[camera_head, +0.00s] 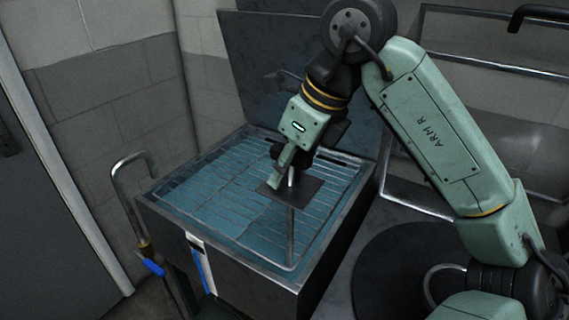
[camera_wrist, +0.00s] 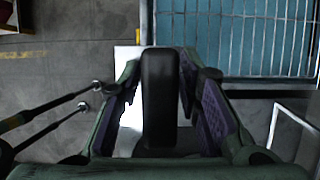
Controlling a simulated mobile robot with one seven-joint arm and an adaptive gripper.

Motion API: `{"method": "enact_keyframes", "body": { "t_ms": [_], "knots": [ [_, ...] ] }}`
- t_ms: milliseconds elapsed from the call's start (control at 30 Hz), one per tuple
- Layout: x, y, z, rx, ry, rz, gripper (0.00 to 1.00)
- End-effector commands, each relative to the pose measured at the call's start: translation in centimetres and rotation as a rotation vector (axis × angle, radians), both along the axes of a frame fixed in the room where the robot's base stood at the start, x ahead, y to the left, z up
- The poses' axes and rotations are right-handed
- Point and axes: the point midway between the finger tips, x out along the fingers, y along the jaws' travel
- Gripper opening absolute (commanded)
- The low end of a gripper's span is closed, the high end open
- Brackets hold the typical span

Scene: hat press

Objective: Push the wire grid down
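The wire grid (camera_head: 215,195) is a thin metal frame with bars across the blue water of a square tank. It looks level, close to the water. My gripper (camera_head: 284,172) is above the grid's right half, pointing down over a small dark square plate (camera_head: 302,190). A metal rod (camera_head: 290,235) shows below the plate; where it joins the grid is unclear. In the wrist view a black upright bar (camera_wrist: 158,100) stands between my purple-padded fingers (camera_wrist: 162,75), over a pale plate (camera_wrist: 130,60). I cannot tell whether the pads press on the bar. Part of the grid shows top right (camera_wrist: 250,35).
Block walls (camera_head: 110,110) close the left and back. A steel sink area (camera_head: 490,140) lies to the right.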

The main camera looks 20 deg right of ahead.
Motion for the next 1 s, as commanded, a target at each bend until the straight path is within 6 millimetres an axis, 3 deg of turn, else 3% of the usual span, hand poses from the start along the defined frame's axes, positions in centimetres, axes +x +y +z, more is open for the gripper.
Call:
{"method": "enact_keyframes", "body": {
  "t_ms": [400,867,1000],
  "knots": [
    [0.27,0.28,-0.86,0.001,0.000,0.001,0.31],
    [0.26,0.27,-0.82,0.001,0.000,0.001,0.00],
    [0.26,0.26,-0.81,0.001,0.000,0.001,0.00]
  ]
}}
